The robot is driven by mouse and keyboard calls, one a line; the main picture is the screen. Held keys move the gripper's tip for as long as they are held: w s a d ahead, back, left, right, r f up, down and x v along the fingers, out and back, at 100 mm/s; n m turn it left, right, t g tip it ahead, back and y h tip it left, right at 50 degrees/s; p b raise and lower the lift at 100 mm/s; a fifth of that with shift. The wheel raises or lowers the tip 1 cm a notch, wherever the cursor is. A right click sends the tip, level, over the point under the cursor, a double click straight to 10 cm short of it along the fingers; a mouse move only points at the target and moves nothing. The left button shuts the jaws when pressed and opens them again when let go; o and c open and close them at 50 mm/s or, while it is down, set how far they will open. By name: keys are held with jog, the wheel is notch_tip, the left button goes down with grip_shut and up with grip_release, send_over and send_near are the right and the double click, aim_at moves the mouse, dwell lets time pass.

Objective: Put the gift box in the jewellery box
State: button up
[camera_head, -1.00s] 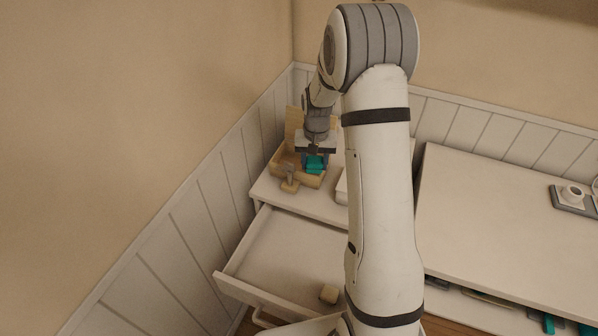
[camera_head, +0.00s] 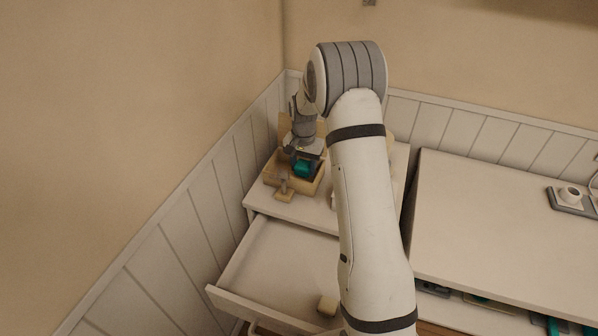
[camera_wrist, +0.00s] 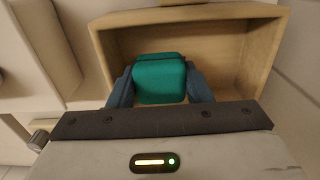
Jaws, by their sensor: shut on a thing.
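The teal gift box (camera_head: 302,170) is between the fingers of my gripper (camera_head: 303,161), which is shut on it. In the wrist view the gift box (camera_wrist: 160,78) sits between two blue-grey fingers (camera_wrist: 160,88). The jewellery box (camera_head: 317,186) is an open wooden box on the white drawer unit, with its lid raised at the back. It also shows in the wrist view (camera_wrist: 268,40), with the gift box over or inside its opening. I cannot tell whether the gift box touches its floor. My arm hides part of the unit.
The panelled wall is close on the left. A white desk (camera_head: 500,215) stands at the right.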

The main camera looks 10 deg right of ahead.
jog(key=shift+f, duration=1.2)
jog(key=shift+f, duration=0.2)
jog(key=o, duration=0.7)
jog(key=shift+r, duration=0.1)
